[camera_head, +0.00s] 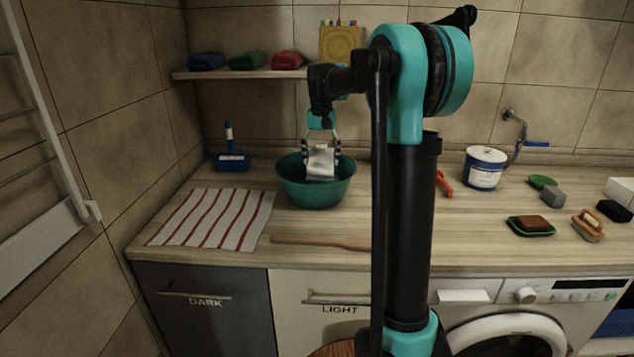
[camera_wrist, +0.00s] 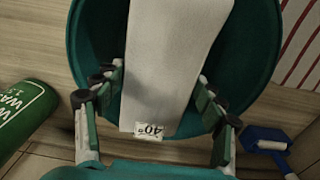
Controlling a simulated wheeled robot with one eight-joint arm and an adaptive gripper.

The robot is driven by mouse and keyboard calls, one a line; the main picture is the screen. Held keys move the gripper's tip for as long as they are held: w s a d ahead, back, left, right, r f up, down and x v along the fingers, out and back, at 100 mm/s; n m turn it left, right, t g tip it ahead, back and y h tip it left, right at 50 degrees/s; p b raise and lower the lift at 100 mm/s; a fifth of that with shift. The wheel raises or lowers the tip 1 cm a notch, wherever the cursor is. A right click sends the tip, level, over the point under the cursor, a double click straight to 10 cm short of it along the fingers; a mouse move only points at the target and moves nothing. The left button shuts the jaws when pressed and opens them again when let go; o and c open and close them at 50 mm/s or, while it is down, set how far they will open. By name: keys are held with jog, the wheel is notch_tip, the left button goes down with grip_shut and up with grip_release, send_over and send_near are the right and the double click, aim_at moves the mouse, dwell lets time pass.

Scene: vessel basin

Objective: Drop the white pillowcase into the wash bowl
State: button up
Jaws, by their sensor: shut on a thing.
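The white pillowcase (camera_head: 321,163) hangs between the fingers of my gripper (camera_head: 320,149), which is shut on it. In the wrist view the pillowcase (camera_wrist: 165,65) is a long white strip with a small "40°" label at its near end. The fingers of my gripper (camera_wrist: 158,88) lie on both sides of it. The teal wash bowl (camera_head: 315,196) stands on the wooden counter directly under my gripper. The pillowcase's lower part is within the bowl's outline. I cannot tell whether it touches the bowl's bottom. The bowl (camera_wrist: 90,30) surrounds it in the wrist view.
A red-striped cloth (camera_head: 213,218) and a wooden stick (camera_head: 320,241) lie in front of the bowl. A blue brush (camera_head: 232,160) stands left. A shelf (camera_head: 240,73) with folded cloths is above. A green "WASH" container (camera_wrist: 25,115) is beside the bowl. A white tub (camera_head: 484,168) stands right.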

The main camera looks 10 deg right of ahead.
jog(key=shift+f, duration=0.15)
jog(key=o, duration=1.4)
notch_tip(320, 180, up, 12)
jog(key=shift+s, duration=0.1)
